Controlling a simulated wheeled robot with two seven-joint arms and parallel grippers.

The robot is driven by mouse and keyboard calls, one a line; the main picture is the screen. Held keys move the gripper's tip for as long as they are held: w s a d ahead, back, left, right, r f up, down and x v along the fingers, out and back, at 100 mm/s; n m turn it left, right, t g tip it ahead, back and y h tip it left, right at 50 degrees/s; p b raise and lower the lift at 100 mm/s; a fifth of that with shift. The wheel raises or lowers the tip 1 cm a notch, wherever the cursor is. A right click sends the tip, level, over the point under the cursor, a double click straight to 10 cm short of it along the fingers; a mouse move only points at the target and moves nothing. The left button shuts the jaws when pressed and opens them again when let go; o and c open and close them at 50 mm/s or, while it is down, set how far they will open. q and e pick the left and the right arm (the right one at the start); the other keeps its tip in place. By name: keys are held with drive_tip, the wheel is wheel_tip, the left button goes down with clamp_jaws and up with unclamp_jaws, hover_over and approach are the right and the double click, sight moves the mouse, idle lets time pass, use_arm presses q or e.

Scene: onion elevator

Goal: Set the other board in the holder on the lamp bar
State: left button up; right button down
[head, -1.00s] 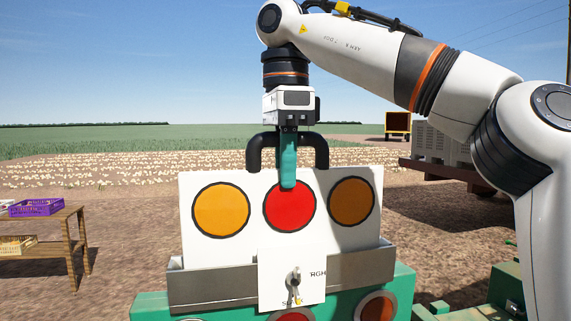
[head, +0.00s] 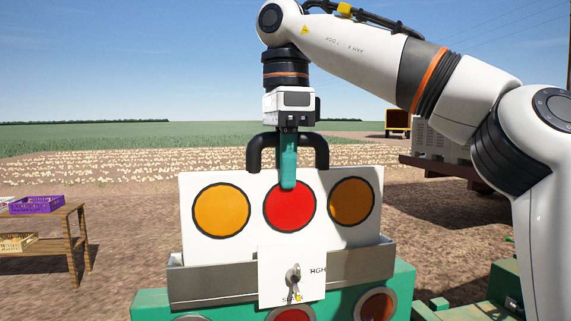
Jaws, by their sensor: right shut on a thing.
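The white board (head: 234,245) carries an orange, a red and a darker orange disc and has a black handle on top. My right gripper (head: 288,180) is shut on the board at its top middle, with a teal finger in front of it. The board is upright, its lower edge hidden behind the front wall of the grey metal holder (head: 215,285). I cannot tell whether it touches the holder's bottom. The holder sits on the green lamp bar (head: 150,304), whose round lamps show at the picture's lower edge. My left gripper is not in view.
A small white plate (head: 280,260) with a key switch stands in front of the holder. A wooden table (head: 60,220) with a purple crate (head: 37,204) and a yellow crate (head: 16,243) is at left. A trailer (head: 440,168) with grey crates is behind right.

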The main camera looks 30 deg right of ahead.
drive_tip(key=shift+f+b, duration=0.8)
drive_tip(key=shift+f, duration=0.25)
idle(0.4)
drive_tip(key=c, duration=0.8)
unclamp_jaws()
